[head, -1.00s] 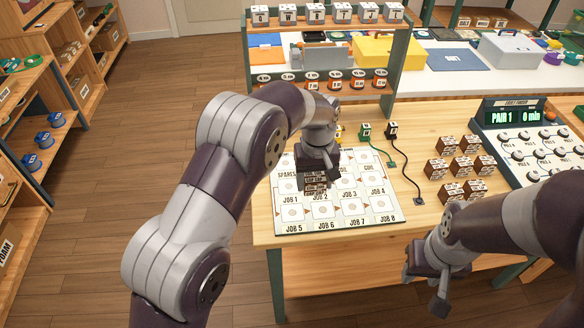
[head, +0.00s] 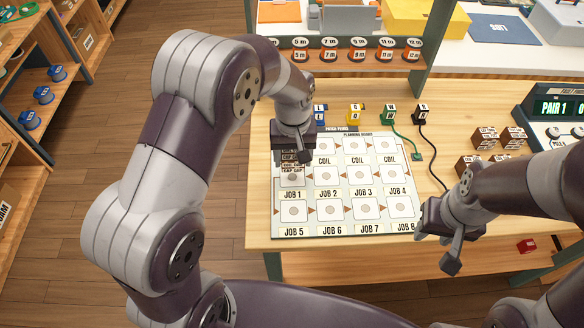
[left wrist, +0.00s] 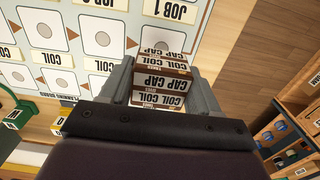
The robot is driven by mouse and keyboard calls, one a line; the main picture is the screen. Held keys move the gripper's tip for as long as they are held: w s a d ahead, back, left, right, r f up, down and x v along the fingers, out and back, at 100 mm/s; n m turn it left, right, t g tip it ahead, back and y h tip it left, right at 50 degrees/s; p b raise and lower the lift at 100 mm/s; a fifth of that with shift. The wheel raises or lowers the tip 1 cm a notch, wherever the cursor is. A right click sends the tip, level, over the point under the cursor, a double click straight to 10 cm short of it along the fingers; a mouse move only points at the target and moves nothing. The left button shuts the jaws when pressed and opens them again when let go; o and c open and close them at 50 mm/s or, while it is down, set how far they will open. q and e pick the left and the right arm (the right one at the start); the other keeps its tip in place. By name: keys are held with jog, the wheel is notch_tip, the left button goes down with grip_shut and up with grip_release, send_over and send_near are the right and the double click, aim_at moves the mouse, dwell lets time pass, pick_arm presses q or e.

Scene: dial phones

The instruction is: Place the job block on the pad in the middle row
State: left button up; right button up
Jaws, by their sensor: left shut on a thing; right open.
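The planning board (head: 345,220) lies on the wooden table, with rows of white square pads. The middle row is labelled JOB 1 to JOB 4. My left gripper (head: 291,156) points down over the board's left column and is shut on a brown-and-white job block marked CAP CAP and COIL COIL (left wrist: 162,80). In the left wrist view the block is between the fingers, beside and partly over the JOB 1 pad (left wrist: 150,42). Whether it touches the board cannot be told. The JOB 2 pad (head: 327,175) looks bare. My right gripper (head: 443,245) is open and empty by the table's front edge.
Several brown-and-white blocks (head: 512,138) stand to the right beside the PAIR 1 device (head: 553,108). Small coloured plugs (head: 355,114), some with cables, stand behind the board. A rack (head: 345,77) rises at the back. A red block (head: 526,246) is at lower right.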

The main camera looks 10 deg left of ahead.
aim_at(292, 169)
pick_arm(q)
jog(key=f, duration=0.3)
jog(key=shift+s+a+f, duration=0.1)
jog(key=shift+s+f, duration=0.1)
jog(key=shift+s, duration=0.15)
jog(key=shift+w+f, duration=0.2)
jog(key=shift+f, duration=0.15)
jog(key=shift+f, duration=0.1)
jog(key=o, duration=1.1)
notch_tip(292, 169, up, 12)
jog(key=shift+f+p, duration=0.15)
jog(key=shift+p, duration=0.15)
jog(key=shift+s+a+r, duration=0.15)
jog(key=shift+s+r, duration=0.05)
jog(key=shift+s, duration=0.1)
jog(key=s+a+m, duration=0.1)
jog(key=s, duration=0.3)
jog(key=s+a+f+m+t, duration=0.1)
jog(key=s+a, duration=0.1)
jog(key=s, duration=0.3)
jog(key=s+a+f+m, duration=0.1)
jog(key=s+a, duration=0.1)
jog(key=s, duration=0.2)
jog(key=shift+s+a+f, duration=0.15)
jog(key=shift+a+f, duration=0.1)
